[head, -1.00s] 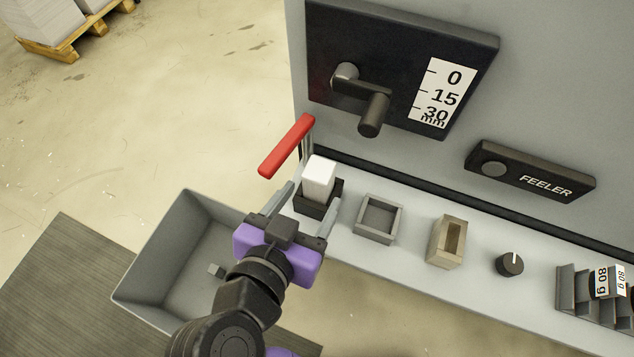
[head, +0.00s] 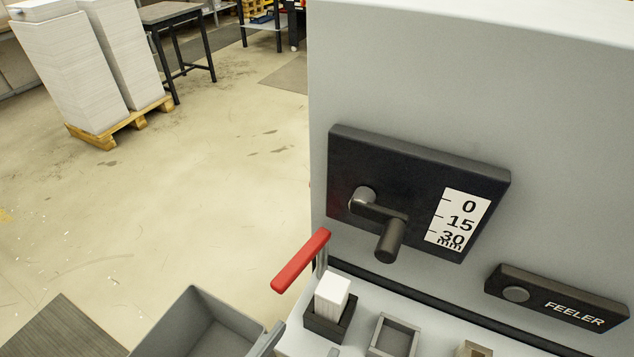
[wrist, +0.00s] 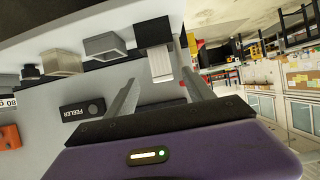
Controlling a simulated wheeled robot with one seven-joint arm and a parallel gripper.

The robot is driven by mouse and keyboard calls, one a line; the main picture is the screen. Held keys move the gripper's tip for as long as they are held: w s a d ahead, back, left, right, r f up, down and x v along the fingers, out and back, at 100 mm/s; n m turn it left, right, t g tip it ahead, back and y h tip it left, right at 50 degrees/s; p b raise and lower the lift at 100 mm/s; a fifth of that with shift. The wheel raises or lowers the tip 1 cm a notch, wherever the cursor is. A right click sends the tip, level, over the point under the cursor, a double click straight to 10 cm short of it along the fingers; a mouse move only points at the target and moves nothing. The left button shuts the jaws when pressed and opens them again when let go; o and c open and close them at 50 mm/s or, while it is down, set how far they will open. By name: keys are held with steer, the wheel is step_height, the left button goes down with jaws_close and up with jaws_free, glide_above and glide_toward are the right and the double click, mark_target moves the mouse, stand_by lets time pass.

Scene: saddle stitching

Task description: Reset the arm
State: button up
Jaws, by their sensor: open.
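My gripper (wrist: 160,84) is open and empty, its two grey fingers spread in the wrist view. In the head view only its fingertips show at the bottom edge, short of the white block. The white block (head: 332,290), perhaps a paper stack, stands in a black holder (head: 326,326) on the machine's ledge. The block (wrist: 161,66) also shows in the wrist view beyond and between the fingers, with the black holder (wrist: 153,32) around its base. The gripper appears apart from it. The rest of my arm is out of the head view.
A red lever (head: 301,262) stands beside the holder. A crank (head: 388,237) sticks out from the black scale panel (head: 420,170), with a FEELER panel (head: 556,299) to its right. A grey square tray (head: 394,340) and a grey bin (head: 160,338) are near. Open floor lies left.

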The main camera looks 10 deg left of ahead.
steer(key=w+a+r+n+t+y, duration=0.1)
steer(key=w+a+n+t+y, duration=0.15)
steer(key=a+n+y, duration=0.7)
steer(key=s+d+f+m+h, duration=0.1)
steer(key=s+d, duration=0.4)
steer(key=d, duration=0.6)
steer(key=s+d+f+m+h, duration=0.2)
steer(key=s+d+f, duration=0.2)
steer(key=d, duration=0.7)
steer(key=s+d+f+m+h, duration=0.2)
steer(key=s+d, duration=0.6)
steer(key=d, duration=0.3)
steer(key=shift+s+d+f, duration=0.15)
steer(key=shift+s+d, duration=0.05)
steer(key=shift+d, duration=0.2)
steer(key=shift+m, duration=0.25)
steer(key=shift+c, duration=0.2)
